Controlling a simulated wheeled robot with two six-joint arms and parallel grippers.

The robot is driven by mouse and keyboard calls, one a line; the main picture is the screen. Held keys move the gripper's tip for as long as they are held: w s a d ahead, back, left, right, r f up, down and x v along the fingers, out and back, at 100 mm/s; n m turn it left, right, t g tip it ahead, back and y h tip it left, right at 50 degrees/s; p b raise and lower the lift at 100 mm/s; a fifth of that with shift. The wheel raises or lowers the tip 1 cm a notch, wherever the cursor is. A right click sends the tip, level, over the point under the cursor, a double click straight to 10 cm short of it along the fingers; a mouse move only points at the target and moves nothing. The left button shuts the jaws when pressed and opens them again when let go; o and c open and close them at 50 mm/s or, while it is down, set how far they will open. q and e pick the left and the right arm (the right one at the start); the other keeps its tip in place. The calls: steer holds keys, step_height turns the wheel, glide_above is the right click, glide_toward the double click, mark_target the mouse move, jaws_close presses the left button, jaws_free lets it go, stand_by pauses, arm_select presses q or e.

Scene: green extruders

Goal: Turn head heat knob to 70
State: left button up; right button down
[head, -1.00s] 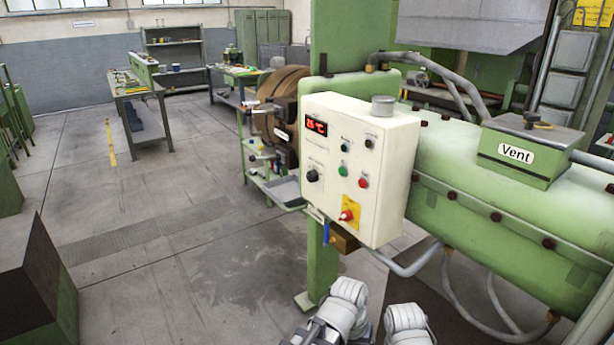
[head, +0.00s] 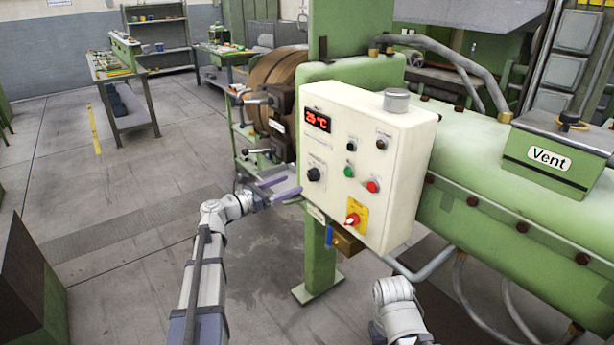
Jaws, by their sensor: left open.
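The cream control box (head: 335,235) faces me on the green machine. A black knob (head: 314,174) sits at its left, below a red display (head: 317,120) that seems to read about 25 °C. The small labels are too blurred to read, so I cannot confirm which knob is head heat. My left gripper (head: 290,184) is open and empty, its fingers pointing right. In the picture it is just left of and slightly below the black knob, apparently not touching it. Part of my right arm shows at the bottom; its gripper is out of view.
The box also carries a green button (head: 348,171), a red button (head: 372,186) and a red switch (head: 352,219) on a yellow plate. A vent block (head: 548,158) is on the barrel at right. A green post (head: 320,265) stands below the box. Open floor is at left.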

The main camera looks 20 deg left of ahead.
mark_target(310, 177)
arm_select(q)
steer(key=shift+x, duration=4)
steer(key=shift+s, duration=0.1)
steer(key=shift+c, duration=0.2)
steer(key=shift+d, duration=0.1)
jaws_close()
steer(key=shift+m, duration=0.3)
steer(key=m, duration=0.3)
steer(key=shift+m, duration=2.1)
